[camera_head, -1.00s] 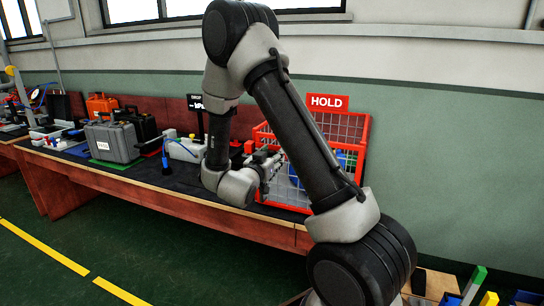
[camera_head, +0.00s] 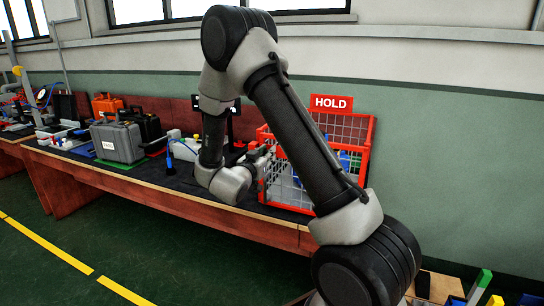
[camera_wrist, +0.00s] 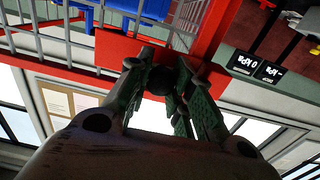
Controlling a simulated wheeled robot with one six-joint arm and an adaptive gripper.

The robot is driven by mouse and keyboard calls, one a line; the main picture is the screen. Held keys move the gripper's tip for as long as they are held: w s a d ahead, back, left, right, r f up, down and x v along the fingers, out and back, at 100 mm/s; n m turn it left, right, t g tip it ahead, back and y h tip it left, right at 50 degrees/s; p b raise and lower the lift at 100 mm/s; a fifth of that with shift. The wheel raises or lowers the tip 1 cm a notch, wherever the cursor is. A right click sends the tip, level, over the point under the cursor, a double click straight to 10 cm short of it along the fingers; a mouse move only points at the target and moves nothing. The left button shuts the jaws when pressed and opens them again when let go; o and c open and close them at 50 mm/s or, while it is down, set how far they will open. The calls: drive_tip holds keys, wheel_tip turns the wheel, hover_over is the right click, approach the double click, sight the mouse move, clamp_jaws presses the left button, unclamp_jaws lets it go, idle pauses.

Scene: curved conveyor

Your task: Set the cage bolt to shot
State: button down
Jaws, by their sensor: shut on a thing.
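The red cage (camera_head: 372,150) with grey wire mesh stands on the bench under a HOLD sign. My gripper (camera_head: 266,160) is at the cage's left side in the head view, partly behind my own arm. In the wrist view my gripper (camera_wrist: 160,84) has its fingers closed around a dark round knob (camera_wrist: 158,80), which looks like the cage bolt's handle. The knob sits in front of a red plate (camera_wrist: 115,50) on the cage frame. The bolt's shaft and its end are hidden, so I cannot tell its position.
Blue things (camera_wrist: 125,8) lie behind the mesh. The bench (camera_head: 150,184) also holds a grey case (camera_head: 117,142), an orange case (camera_head: 105,105) and a dark stand (camera_head: 215,104) left of the cage. Open floor (camera_head: 50,270) lies in front.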

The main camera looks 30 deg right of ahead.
drive_tip(key=shift+w+a, duration=0.1)
drive_tip(key=shift+w, duration=0.05)
drive_tip(key=c, duration=1.2)
unclamp_jaws()
drive_tip(key=shift+c, duration=0.2)
drive_tip(key=shift+a, duration=0.15)
drive_tip(key=v, duration=1.1)
drive_tip(key=shift+s+a, duration=0.25)
drive_tip(key=shift+s, duration=0.1)
drive_tip(key=shift+f, duration=0.1)
